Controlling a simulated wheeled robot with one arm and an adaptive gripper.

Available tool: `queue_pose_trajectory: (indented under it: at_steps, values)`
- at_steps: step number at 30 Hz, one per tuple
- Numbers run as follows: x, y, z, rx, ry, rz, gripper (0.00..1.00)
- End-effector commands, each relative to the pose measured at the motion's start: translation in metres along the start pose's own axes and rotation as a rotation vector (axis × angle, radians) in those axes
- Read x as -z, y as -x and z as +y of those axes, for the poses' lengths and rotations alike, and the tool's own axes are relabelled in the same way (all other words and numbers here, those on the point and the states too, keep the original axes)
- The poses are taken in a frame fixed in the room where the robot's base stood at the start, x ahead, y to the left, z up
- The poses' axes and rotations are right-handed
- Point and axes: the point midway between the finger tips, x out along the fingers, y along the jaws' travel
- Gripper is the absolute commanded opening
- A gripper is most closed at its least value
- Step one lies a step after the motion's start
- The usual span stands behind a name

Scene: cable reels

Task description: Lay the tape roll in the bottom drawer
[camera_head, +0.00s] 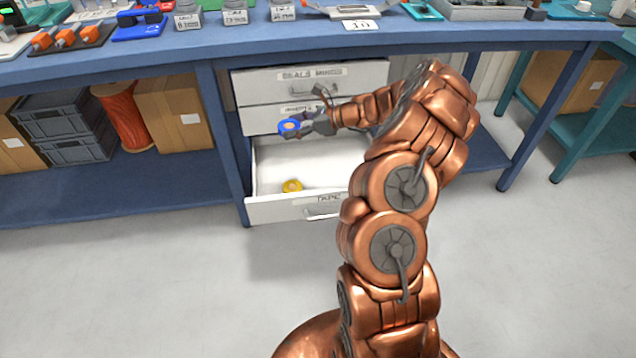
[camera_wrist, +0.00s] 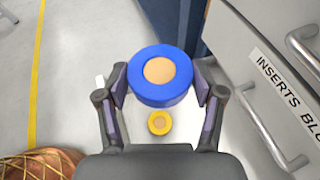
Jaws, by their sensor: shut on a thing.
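A blue tape roll (camera_wrist: 163,92) with a tan core is held between the two fingers of my gripper (camera_wrist: 163,90) in the wrist view. In the head view my gripper (camera_head: 300,127) holds the blue tape roll (camera_head: 289,126) above the open bottom drawer (camera_head: 275,208), near its left side. The drawer is pulled out, and its front carries a label reading TAPE. A yellow tape roll (camera_head: 292,186) lies on the drawer floor near the front. It also shows below the held roll in the wrist view (camera_wrist: 160,122). My arm hides the drawer's right part.
Two upper drawers (camera_head: 258,88) are shut above the open one; the wrist view shows a drawer front labelled INSERTS (camera_wrist: 278,80) close on the right. A blue bench leg (camera_head: 222,140) stands left of the drawer. Crates (camera_head: 62,122), an orange reel (camera_head: 124,112) and cardboard boxes (camera_head: 175,110) sit on the lower shelf.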

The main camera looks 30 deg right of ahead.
Motion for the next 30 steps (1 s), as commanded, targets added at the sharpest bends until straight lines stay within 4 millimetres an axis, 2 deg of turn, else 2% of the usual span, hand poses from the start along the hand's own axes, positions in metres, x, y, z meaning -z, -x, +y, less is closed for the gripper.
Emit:
queue_pose_trajectory:
  at_steps: [1,15,24,30]
  values:
    - [0.021,-0.002,-0.008,0.005,0.0,0.0,0.33]
    - [0.102,0.007,-0.055,-0.001,0.014,0.001,0.33]
    - [0.144,0.009,-0.074,-0.026,0.032,0.006,0.33]
    - [0.16,0.01,-0.08,-0.041,0.039,0.012,0.33]
